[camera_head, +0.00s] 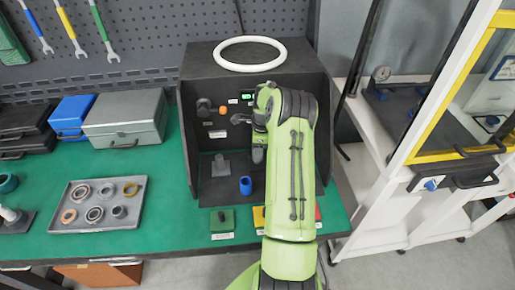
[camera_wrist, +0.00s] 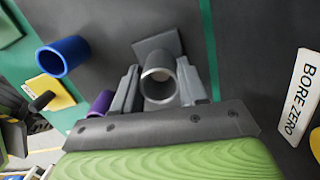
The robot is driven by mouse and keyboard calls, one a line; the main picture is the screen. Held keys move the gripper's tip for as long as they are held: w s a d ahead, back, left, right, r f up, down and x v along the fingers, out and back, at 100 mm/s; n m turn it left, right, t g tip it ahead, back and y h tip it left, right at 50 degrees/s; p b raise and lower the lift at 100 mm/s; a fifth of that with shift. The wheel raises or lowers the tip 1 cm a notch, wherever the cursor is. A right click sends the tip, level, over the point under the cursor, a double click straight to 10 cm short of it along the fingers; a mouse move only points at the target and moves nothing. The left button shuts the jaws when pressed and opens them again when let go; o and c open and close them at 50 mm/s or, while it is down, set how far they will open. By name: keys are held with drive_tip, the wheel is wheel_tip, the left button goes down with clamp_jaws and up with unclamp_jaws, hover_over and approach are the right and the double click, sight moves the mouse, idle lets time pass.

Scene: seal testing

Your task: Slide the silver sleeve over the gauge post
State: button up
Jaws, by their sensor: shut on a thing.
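My gripper (camera_wrist: 157,92) is shut on the silver sleeve (camera_wrist: 158,86), whose round open end faces the wrist camera. In the camera_head view my gripper (camera_head: 259,150) is inside the black booth, seen partly behind my arm; the sleeve cannot be made out there. The grey gauge post (camera_head: 220,163) stands upright on its dark base, left of my gripper, with nothing around it. In the wrist view the square base (camera_wrist: 160,42) shows beyond the sleeve. The sleeve hides most of the post there, and their exact gap cannot be told.
A blue sleeve (camera_head: 246,186) stands near the booth front, close to my gripper; it also shows in the wrist view (camera_wrist: 65,57). A purple piece (camera_wrist: 100,103) is beside one finger. The booth (camera_head: 255,62) has side walls. A tray (camera_head: 68,222) of rings lies left.

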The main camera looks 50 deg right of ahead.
drive_tip(key=shift+f+b, duration=0.55)
drive_tip(key=shift+f, duration=0.35)
idle(0.9)
drive_tip(key=o, duration=1.3)
wheel_tip(320, 180, up, 9)
drive_tip(key=p, duration=0.6)
drive_tip(key=shift+r, duration=0.15)
